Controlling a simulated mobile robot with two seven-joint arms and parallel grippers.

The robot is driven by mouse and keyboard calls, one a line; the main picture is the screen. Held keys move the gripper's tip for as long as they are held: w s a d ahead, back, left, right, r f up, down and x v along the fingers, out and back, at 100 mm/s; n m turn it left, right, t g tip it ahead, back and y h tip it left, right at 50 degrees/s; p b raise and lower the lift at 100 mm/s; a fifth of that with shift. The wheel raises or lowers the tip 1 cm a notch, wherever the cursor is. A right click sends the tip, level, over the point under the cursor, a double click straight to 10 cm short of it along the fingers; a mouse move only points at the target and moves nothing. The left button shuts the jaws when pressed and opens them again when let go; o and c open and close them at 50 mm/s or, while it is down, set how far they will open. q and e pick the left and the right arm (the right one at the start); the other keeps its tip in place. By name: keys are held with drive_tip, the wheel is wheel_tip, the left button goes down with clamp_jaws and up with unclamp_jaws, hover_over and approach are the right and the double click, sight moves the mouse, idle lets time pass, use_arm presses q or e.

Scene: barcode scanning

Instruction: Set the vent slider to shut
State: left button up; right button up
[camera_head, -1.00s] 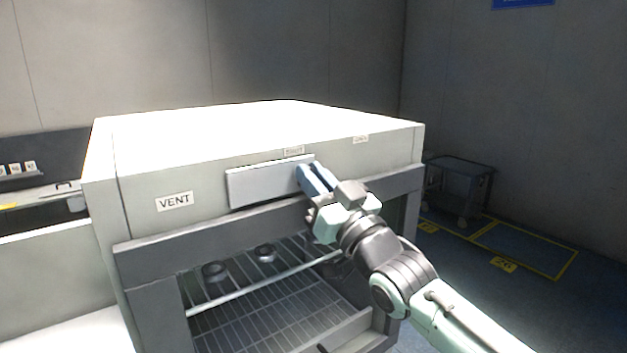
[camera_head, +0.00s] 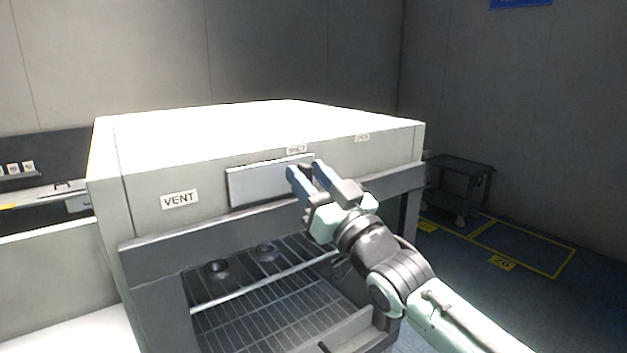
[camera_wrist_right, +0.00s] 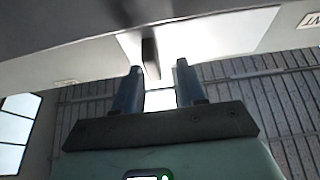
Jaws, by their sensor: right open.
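The vent slider is a light grey plate (camera_head: 262,182) on the front of the oven-like box, right of the VENT label (camera_head: 180,199). Its dark upright handle (camera_wrist_right: 151,60) shows in the right wrist view. My right gripper (camera_head: 305,167) is at the right end of the plate, fingers apart. In the right wrist view its fingers (camera_wrist_right: 158,68) stand on either side of the handle's line, with the handle at or just beyond the tips; contact cannot be told. A small label (camera_head: 296,150) above the plate is too small to read surely. My left gripper is out of view.
A second small label (camera_head: 362,137) lies farther right. Below the vent is an open chamber with a wire rack (camera_head: 265,310) and dark round parts. A dark cart (camera_head: 460,185) stands at the right on clear floor.

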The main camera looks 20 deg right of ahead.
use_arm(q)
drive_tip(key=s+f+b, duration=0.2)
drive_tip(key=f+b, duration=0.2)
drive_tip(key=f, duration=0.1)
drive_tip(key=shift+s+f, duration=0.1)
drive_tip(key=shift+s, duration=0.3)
use_arm(e)
drive_tip(key=v, duration=1.3)
drive_tip(key=shift+s+f, duration=0.15)
drive_tip(key=shift+f, duration=0.05)
